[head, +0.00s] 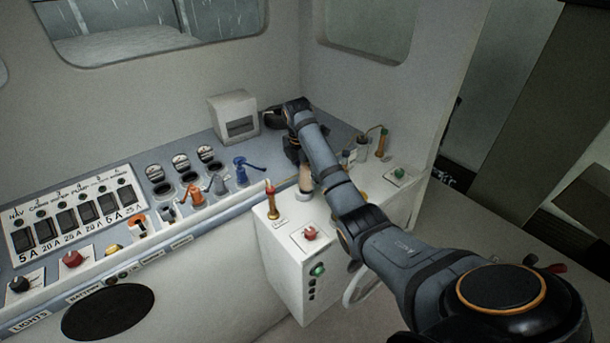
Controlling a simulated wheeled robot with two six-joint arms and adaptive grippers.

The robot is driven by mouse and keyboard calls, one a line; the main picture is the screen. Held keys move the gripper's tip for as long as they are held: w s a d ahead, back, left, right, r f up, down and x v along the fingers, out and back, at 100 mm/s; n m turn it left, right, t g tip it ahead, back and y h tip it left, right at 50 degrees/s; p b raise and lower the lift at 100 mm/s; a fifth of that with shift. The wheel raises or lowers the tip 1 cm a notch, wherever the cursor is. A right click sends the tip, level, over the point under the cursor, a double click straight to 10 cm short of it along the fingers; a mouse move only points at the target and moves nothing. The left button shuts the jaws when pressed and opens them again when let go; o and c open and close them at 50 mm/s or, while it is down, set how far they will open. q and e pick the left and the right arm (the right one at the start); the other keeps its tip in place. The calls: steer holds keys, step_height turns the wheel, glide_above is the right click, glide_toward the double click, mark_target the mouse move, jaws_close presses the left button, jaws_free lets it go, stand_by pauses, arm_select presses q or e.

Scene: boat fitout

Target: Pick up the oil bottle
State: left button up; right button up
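My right arm reaches in from the lower right, and its wrist bends down over the console. My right gripper (294,152) is a dark shape below the wrist, partly hidden by my own forearm. I cannot tell whether its fingers are open or shut. Just below it a tan upright piece with a grey foot (305,182) stands at the edge of the white cabinet. It may be the oil bottle or a lever; it is too small and too covered to tell. No other clear oil bottle shows. My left gripper is out of view.
A switch panel (75,216) lies at left, beside several gauges and coloured levers. A blue hand pump (246,170) and a red-topped brass lever (271,200) stand near the gripper. A white box (234,116) sits behind. The white cabinet (283,254) carries knobs.

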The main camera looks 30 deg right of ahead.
steer(key=shift+s+r, duration=0.1)
steer(key=shift+s, duration=0.1)
steer(key=shift+c, duration=2.4)
steer(key=shift+w+a, duration=0.15)
steer(key=shift+a, duration=0.1)
steer(key=c, duration=0.7)
steer(key=shift+c, duration=0.3)
